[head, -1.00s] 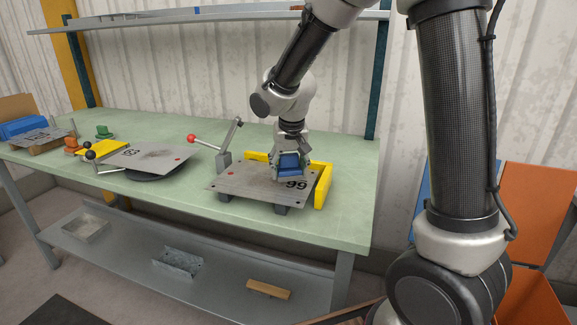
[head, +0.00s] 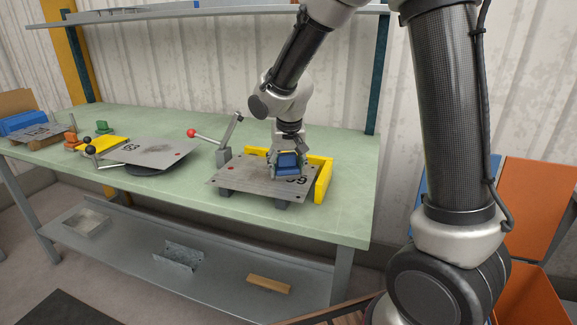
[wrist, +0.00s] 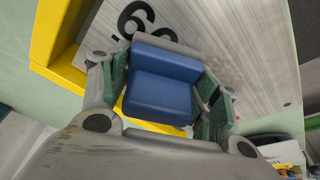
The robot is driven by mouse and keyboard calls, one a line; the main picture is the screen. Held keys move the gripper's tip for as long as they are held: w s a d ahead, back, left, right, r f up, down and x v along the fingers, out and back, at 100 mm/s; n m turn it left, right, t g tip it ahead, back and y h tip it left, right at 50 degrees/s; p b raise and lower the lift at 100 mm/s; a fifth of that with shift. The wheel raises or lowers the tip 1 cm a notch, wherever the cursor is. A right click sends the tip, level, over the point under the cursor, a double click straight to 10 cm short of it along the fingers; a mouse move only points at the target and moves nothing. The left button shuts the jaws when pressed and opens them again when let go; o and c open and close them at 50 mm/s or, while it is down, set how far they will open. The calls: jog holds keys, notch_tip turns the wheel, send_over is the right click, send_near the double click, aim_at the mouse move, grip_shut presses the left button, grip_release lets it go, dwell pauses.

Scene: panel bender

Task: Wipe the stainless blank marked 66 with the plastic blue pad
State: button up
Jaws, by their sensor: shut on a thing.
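The stainless blank marked 66 (head: 240,178) lies on dark supports at the right part of the bench, with a red dot near its left corner. It also shows in the wrist view (wrist: 240,50), with part of its black number covered. My gripper (head: 287,170) is shut on the blue pad (head: 289,160), at the back right of the blank. In the wrist view the blue pad (wrist: 160,85) sits between the green-lined fingers. The pad is at the blank's surface beside the number; I cannot tell for sure whether it touches.
A yellow angled stop (head: 323,182) borders the blank at its back and right. A red-knobbed lever clamp (head: 224,154) stands behind left. Another blank marked 63 (head: 155,153) lies on a round dark support further left. Bare green bench top lies in front.

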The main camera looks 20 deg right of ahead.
aim_at(245, 166)
jog(key=shift+w+a, duration=1.25)
jog(key=shift+a, duration=0.55)
jog(key=shift+w+a, duration=1.3)
jog(key=shift+a, duration=0.55)
jog(key=shift+w+a, duration=1.25)
jog(key=shift+a, duration=0.55)
jog(key=shift+d, duration=0.1)
